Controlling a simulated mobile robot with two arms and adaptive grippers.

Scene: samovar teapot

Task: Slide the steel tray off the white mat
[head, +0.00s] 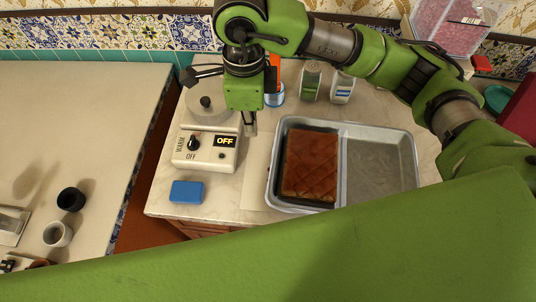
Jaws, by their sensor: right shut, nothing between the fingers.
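The steel tray (380,165) is a shallow two-compartment metal tray on the counter, right of centre. A brown scored slab (310,162) on a dark base lies in its left compartment; the right one is empty. A pale sheet, which looks like the white mat (257,178), shows as a strip along the tray's left side. How far it runs under the tray is hidden. My right gripper (250,128) points down, shut and empty, just left of the tray's far left corner and apart from it. My left gripper is out of view.
A white appliance (207,150) with an OFF display stands close left of the gripper. A blue block (187,192) lies before it. A green-labelled jar (311,82), a white-labelled jar (342,88) and a blue cup (275,97) stand behind the tray. A gap separates the left counter (70,120).

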